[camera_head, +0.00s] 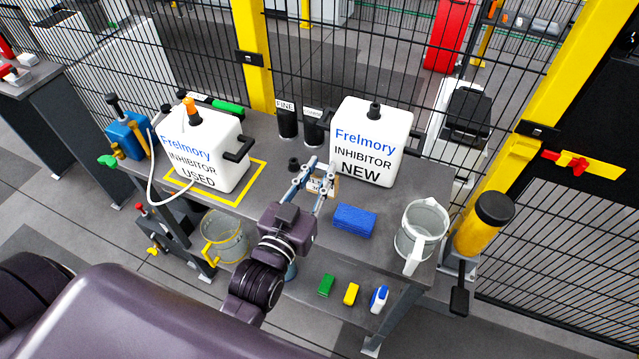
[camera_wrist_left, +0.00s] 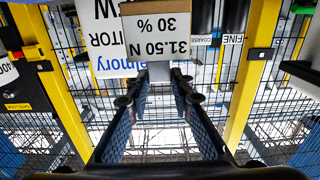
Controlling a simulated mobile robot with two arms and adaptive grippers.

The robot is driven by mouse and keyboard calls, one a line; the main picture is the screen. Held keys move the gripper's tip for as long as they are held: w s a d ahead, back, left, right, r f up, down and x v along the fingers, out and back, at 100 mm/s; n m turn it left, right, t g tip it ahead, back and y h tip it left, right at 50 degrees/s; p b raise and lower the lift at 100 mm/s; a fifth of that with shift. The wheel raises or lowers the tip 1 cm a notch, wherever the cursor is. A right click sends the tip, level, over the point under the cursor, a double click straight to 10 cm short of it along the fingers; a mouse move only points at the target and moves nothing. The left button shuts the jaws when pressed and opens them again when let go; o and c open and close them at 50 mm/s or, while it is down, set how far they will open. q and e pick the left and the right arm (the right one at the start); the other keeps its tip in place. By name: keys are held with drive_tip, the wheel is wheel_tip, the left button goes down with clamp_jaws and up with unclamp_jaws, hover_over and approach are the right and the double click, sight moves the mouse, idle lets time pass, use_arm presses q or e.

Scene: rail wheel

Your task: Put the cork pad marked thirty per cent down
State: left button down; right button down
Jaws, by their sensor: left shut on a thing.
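The cork pad (camera_head: 331,187) has a pale label and tan edges. In the left wrist view the pad (camera_wrist_left: 157,26) shows upside-down print reading 31.50 N and 30 %. My left gripper (camera_head: 316,180) is shut on the pad, over the grey table in front of the white container marked NEW. In the left wrist view the left gripper's (camera_wrist_left: 163,78) two blue fingers reach up to the pad. I cannot tell whether the pad touches the table. My right gripper is out of view.
The NEW container (camera_head: 368,142) stands just behind the pad, and a blue sponge-like block (camera_head: 354,220) lies at its right front. The USED container (camera_head: 205,150) stands left in a yellow outline. A clear jug (camera_head: 421,232) stands right. Dark cups (camera_head: 287,122) stand behind.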

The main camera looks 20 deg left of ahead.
use_arm(q)
drive_tip(key=shift+f, duration=2.1)
drive_tip(key=shift+f, duration=0.1)
drive_tip(key=c, duration=1.7)
unclamp_jaws()
